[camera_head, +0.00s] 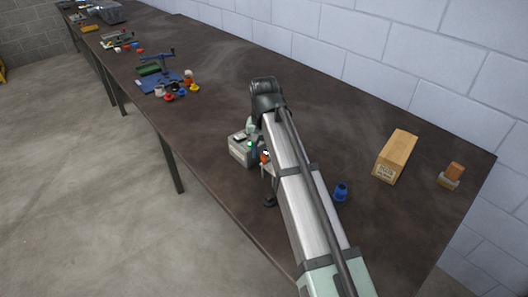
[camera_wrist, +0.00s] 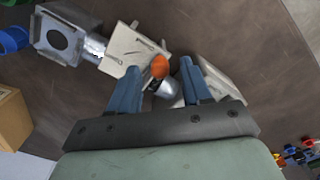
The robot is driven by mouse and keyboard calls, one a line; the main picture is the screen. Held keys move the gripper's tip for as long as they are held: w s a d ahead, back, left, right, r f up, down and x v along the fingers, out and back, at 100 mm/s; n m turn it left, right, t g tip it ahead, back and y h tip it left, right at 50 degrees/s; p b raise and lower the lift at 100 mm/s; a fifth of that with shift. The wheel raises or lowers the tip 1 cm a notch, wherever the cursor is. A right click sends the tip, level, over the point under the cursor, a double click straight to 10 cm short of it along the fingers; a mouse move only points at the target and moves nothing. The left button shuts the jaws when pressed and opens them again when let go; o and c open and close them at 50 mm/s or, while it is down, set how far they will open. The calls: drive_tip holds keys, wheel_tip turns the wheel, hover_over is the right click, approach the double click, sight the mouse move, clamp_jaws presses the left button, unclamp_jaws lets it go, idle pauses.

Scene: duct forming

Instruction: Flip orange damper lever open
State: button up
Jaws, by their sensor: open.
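The orange damper lever (camera_wrist: 159,67) shows in the wrist view as a rounded orange knob beside a silver cylindrical duct part (camera_wrist: 166,88). A pale plate with small dark lettering (camera_wrist: 128,48) lies just behind it; I cannot read the lettering surely. My gripper (camera_wrist: 160,70) is open, with its two blue fingers on either side of the knob. I cannot tell whether either finger touches it. In the head view a small bit of the orange lever (camera_head: 264,156) shows beside my arm, which hides most of the duct; the gripper is hard to make out there.
A grey square fitting (camera_wrist: 62,42) joins the duct in the wrist view. Coloured parts and a blue tool (camera_head: 162,80) lie further left.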

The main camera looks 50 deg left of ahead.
drive_tip(key=shift+f, duration=0.4)
clamp_jaws()
